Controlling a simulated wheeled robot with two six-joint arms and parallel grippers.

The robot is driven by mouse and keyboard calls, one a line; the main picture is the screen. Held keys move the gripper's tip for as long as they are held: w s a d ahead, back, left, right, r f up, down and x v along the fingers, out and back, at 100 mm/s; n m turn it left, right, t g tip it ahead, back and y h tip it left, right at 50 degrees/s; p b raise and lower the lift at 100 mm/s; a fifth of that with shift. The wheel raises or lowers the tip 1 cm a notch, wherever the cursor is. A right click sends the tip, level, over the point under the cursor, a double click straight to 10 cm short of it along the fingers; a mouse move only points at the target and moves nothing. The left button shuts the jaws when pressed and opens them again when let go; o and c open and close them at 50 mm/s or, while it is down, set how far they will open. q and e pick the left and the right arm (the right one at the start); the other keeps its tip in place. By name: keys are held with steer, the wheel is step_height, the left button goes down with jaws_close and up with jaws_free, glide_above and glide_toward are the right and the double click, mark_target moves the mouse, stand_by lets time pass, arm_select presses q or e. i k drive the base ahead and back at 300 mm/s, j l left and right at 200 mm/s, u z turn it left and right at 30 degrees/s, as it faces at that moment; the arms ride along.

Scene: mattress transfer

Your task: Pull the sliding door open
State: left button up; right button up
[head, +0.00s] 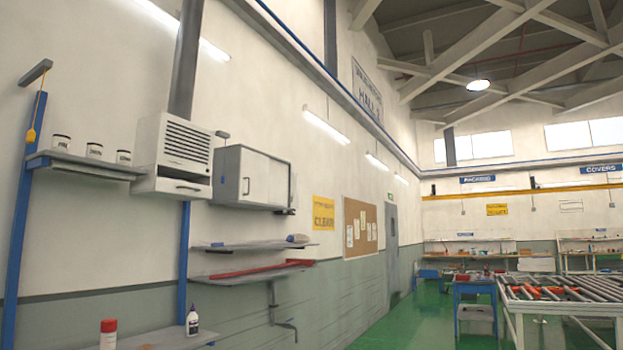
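A wall cabinet (226,176) with grey sides hangs on the cream wall, left of the middle of the head view. The front looks closed, and the inside of the cabinet does not show. Neither of my grippers is in view.
A white vented unit (180,155) hangs directly left of the cabinet. Shelves (250,246) run below it, and a bench with bottles (192,321) stands lower left. A roller table (530,306) stands right. Green floor (405,325) is open between.

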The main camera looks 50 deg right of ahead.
mark_target(254, 177)
steer(key=z, duration=1.2)
steer(key=i+l+z, duration=0.3)
steer(key=i+l, duration=0.15)
steer(key=i+l+z, duration=0.25)
steer(key=i, duration=0.35)
steer(key=i+l+z, duration=0.3)
steer(key=i, duration=0.25)
steer(key=i+l+z, duration=0.1)
steer(key=i+z, duration=0.2)
steer(key=i, duration=1.25)
steer(key=i+l, duration=0.15)
steer(key=i, duration=0.85)
steer(key=i+j+u, duration=0.25)
steer(key=i+u, duration=0.2)
steer(key=i, duration=0.25)
steer(key=i+u, duration=0.45)
steer(key=i, duration=0.25)
steer(key=i+l+u, duration=0.25)
steer(key=i+u, duration=0.2)
steer(key=i, duration=0.25)
